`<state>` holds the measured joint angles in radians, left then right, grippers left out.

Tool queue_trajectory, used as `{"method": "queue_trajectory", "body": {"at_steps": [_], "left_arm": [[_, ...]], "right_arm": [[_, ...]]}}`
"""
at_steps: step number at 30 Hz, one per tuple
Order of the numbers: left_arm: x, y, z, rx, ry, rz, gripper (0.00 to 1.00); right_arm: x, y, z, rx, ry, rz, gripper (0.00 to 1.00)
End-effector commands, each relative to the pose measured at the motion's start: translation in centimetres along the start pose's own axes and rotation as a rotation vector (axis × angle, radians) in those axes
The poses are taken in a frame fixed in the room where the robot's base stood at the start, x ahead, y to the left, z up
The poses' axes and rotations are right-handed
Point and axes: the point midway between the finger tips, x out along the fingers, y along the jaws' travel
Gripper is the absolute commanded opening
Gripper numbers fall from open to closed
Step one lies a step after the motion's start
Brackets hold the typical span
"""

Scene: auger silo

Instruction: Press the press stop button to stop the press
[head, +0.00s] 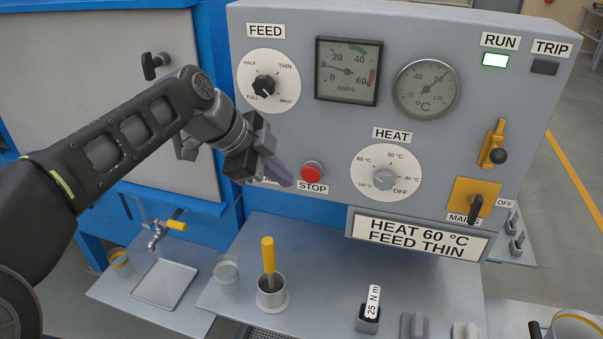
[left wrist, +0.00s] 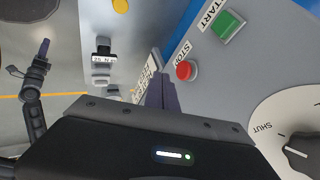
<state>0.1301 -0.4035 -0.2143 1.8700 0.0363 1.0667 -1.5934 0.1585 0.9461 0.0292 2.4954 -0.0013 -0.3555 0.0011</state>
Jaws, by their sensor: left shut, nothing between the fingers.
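The red STOP button (head: 312,170) sits on the front of the grey control panel (head: 310,120), above its STOP label. It also shows in the left wrist view (left wrist: 185,70). My left gripper (head: 285,177) is shut and empty, its purple fingertips just left of the red button in the head view. In the left wrist view the fingers (left wrist: 161,88) appear beside the button; a small gap shows there. A green START button (left wrist: 229,24) shows in the left wrist view but is hidden behind my gripper in the head view. My right gripper (left wrist: 43,50) appears small in the left wrist view.
The FEED dial (head: 265,87) and HEAT dial (head: 385,178) flank the buttons. The RUN lamp (head: 495,60) is lit; the TRIP lamp (head: 544,67) is dark. A MAINS switch (head: 475,204) is at right. A shelf below holds a cup with a yellow-handled tool (head: 268,262).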

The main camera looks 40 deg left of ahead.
Motion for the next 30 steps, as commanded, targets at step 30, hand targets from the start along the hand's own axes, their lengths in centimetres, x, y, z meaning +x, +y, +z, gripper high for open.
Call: {"method": "queue_trajectory", "body": {"at_steps": [30], "left_arm": [[7.4, -3.8, 0.1, 0.001, 0.001, -0.001, 0.0]], "right_arm": [[-1.6, -0.6, 0.0, 0.0, -0.002, 0.0, 0.36]]}}
